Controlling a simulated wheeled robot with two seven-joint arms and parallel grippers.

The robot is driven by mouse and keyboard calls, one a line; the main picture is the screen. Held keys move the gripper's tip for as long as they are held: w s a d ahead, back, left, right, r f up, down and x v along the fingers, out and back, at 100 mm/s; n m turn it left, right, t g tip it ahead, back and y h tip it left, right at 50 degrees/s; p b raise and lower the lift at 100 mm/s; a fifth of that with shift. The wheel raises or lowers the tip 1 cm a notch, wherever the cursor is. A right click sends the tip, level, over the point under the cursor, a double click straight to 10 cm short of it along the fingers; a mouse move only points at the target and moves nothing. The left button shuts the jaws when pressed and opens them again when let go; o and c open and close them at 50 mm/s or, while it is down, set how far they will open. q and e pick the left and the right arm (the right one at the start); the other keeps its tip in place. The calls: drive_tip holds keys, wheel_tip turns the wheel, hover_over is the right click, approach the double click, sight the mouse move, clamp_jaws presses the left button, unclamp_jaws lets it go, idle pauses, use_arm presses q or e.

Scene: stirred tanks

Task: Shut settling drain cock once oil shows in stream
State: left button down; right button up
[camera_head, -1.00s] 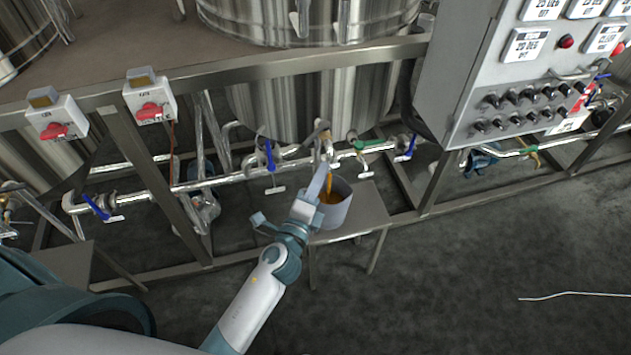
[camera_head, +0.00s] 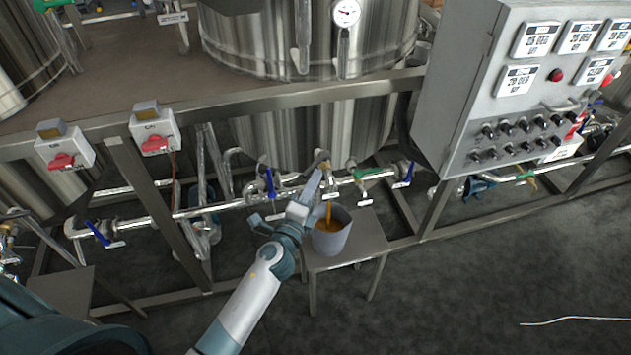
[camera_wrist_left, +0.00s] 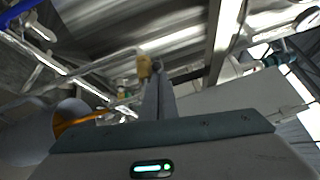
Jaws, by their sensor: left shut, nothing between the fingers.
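The settling drain cock, with a tan part on top (camera_head: 321,156), sits on the pipework under the middle tank. An orange-brown stream (camera_head: 329,212) falls from below it into a grey bucket (camera_head: 331,238). My left gripper (camera_head: 316,180) is shut and empty, its fingers pointing up at the cock from just below and in front. In the left wrist view the shut fingers (camera_wrist_left: 157,92) are close to a tan piece (camera_wrist_left: 144,67); whether they touch it I cannot tell. The stream (camera_wrist_left: 82,122) and bucket (camera_wrist_left: 40,135) show at left there. My right gripper is out of view.
The bucket stands on a small metal stand (camera_head: 360,245). Blue-handled (camera_head: 269,182) and green-handled (camera_head: 362,173) valves flank the cock along the pipe. A control cabinet (camera_head: 470,100) hangs at right. The floor at lower right is mostly clear.

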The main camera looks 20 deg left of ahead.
use_arm(q)
drive_tip(key=shift+a, duration=0.15)
drive_tip(key=shift+h, duration=0.3)
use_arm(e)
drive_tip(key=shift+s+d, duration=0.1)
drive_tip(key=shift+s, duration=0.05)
use_arm(q)
drive_tip(key=shift+a+m, duration=0.15)
drive_tip(key=shift+m, duration=0.15)
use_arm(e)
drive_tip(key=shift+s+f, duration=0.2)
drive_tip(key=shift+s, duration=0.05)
